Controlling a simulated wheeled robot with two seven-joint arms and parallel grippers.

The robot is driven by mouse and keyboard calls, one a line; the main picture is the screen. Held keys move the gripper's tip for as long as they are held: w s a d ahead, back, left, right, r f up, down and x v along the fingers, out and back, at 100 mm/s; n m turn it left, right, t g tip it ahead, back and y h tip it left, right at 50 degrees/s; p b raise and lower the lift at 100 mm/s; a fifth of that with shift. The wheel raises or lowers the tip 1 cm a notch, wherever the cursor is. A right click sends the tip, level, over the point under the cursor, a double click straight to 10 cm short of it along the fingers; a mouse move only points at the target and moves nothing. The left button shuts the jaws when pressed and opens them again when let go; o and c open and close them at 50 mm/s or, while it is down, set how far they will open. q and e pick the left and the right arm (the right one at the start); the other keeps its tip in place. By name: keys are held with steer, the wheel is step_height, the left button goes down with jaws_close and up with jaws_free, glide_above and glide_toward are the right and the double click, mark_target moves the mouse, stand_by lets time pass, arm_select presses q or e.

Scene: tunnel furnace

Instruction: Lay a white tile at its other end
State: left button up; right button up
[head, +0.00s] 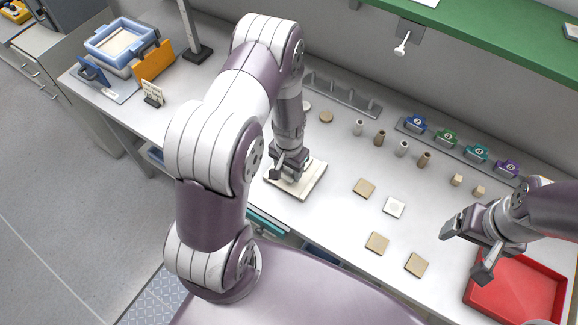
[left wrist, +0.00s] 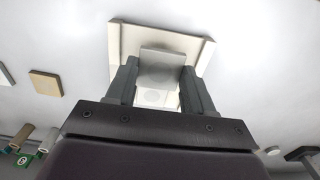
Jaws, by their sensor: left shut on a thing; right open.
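A cream plate with a raised rim (head: 312,184) lies on the bench below my left gripper (head: 283,172). My left gripper is shut on a white tile (left wrist: 163,60), held between its fingers (left wrist: 160,88) over the plate (left wrist: 204,58). A pale surface with a faint round mark shows between the fingers below it; I cannot tell whether it is another tile. In the head view the gripper hides the held tile. Another white tile (head: 394,207) lies on the bench to the right. My right gripper (head: 464,253) is open and empty near the red tray.
Tan tiles (head: 364,188) (head: 377,243) (head: 415,265) lie right of the plate. The red tray (head: 530,290) stands at the right. Small cylinders (head: 380,138) and a rack of coloured holders (head: 447,137) stand behind. A blue bin (head: 120,40) is at the far left.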

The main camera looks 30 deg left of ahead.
mark_target(289, 173)
arm_select(q)
steer(key=shift+s+r, duration=0.15)
steer(key=shift+s, duration=0.05)
steer(key=shift+w, duration=0.15)
steer(key=shift+f, duration=0.25)
steer(key=shift+f+b, duration=0.75)
steer(key=shift+f, duration=0.05)
steer(key=shift+f+b, duration=0.3)
steer(key=shift+f, duration=0.2)
steer(key=shift+f+b, duration=0.3)
steer(key=shift+f, duration=0.1)
steer(key=o, duration=1.1)
